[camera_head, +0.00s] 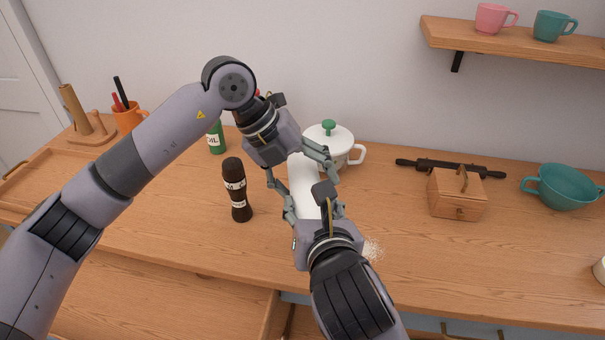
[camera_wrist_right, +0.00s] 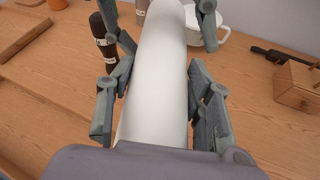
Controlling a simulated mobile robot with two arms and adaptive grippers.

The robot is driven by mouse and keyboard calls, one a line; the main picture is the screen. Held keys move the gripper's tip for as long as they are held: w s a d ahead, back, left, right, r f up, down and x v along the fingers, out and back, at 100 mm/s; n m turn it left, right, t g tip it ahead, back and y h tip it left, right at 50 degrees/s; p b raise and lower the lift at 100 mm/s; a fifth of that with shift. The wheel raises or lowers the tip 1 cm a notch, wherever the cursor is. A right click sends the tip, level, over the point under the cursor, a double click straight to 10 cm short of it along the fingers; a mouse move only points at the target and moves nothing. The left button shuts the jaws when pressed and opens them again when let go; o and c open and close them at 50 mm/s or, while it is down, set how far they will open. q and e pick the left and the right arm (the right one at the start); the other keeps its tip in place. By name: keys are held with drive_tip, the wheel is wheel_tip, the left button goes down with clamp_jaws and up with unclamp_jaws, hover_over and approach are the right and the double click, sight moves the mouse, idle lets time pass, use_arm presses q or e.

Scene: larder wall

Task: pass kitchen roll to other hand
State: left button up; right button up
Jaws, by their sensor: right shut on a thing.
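The white kitchen roll (camera_head: 301,176) is a long white cylinder between my two grippers, above the counter. It fills the middle of the right wrist view (camera_wrist_right: 157,80). My right gripper (camera_head: 313,207) comes from the front and is shut on the kitchen roll, with a finger on each side. My left gripper (camera_head: 299,172) comes from the upper left. Its fingers are spread on either side of the roll's far part, and gaps show beside the roll in the right wrist view. The roll's ends are partly hidden by the grippers.
A dark pepper mill (camera_head: 237,190) stands left of the roll. A white lidded pot (camera_head: 342,143) with a green knob is close behind. A wooden box (camera_head: 456,194), dark rolling pin (camera_head: 430,164) and teal bowl (camera_head: 566,187) stand right. Counter is clear before the box.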

use_arm(q)
drive_tip(key=shift+d+r, duration=0.1)
drive_tip(key=c, duration=1.2)
use_arm(e)
drive_tip(key=shift+a, duration=0.15)
use_arm(q)
drive_tip(key=shift+c, duration=0.2)
use_arm(e)
drive_tip(key=o, duration=1.2)
drive_tip(key=shift+o, duration=0.2)
